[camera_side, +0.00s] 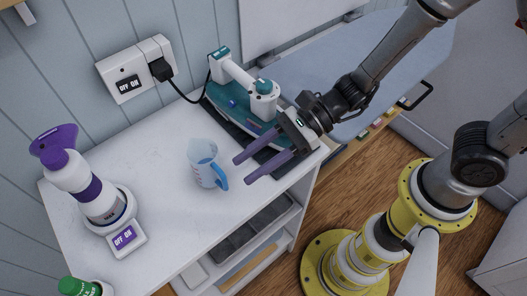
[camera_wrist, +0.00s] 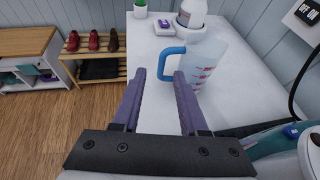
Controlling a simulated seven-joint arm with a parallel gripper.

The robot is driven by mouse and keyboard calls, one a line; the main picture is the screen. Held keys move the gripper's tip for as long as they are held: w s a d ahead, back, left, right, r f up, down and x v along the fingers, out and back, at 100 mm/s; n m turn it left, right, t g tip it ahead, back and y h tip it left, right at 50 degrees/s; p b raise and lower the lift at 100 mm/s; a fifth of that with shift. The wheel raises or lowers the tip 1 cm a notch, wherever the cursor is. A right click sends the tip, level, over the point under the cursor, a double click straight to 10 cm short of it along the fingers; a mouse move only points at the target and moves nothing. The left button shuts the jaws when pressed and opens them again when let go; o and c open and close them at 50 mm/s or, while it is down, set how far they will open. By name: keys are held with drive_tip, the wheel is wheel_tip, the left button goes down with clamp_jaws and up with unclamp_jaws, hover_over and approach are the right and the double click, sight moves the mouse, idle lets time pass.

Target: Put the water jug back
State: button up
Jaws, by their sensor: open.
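The water jug (camera_side: 204,166) is clear with a blue handle and stands upright on the white counter (camera_side: 150,185). In the wrist view the jug (camera_wrist: 208,62) is just beyond my fingertips, with its handle pointing left and red measuring marks on its side. My gripper (camera_side: 242,171) has two purple fingers, spread open and empty. In the side view they point left towards the jug, near its handle side. In the wrist view my gripper (camera_wrist: 159,75) has its fingertips near the handle, and I cannot tell whether they touch it.
A teal and white iron (camera_side: 242,95) stands behind my gripper at the counter's right end. Bare counter surrounds the jug.

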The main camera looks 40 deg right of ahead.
drive_tip(key=shift+v, duration=1.3)
drive_tip(key=s+d+r+n+g+h, duration=0.3)
drive_tip(key=s+d+r+n, duration=0.35)
drive_tip(key=n, duration=0.35)
drive_tip(key=s+d+r+n+t+h, duration=0.2)
drive_tip(key=d+n+h, duration=0.3)
drive_tip(key=d, duration=0.5)
drive_tip(key=s+d+r+n+t+h, duration=0.2)
drive_tip(key=d+n+h, duration=0.3)
drive_tip(key=d, duration=0.5)
drive_tip(key=shift+d+r+t, duration=0.25)
drive_tip(key=shift+r+t, duration=0.3)
drive_tip(key=shift+t, duration=0.35)
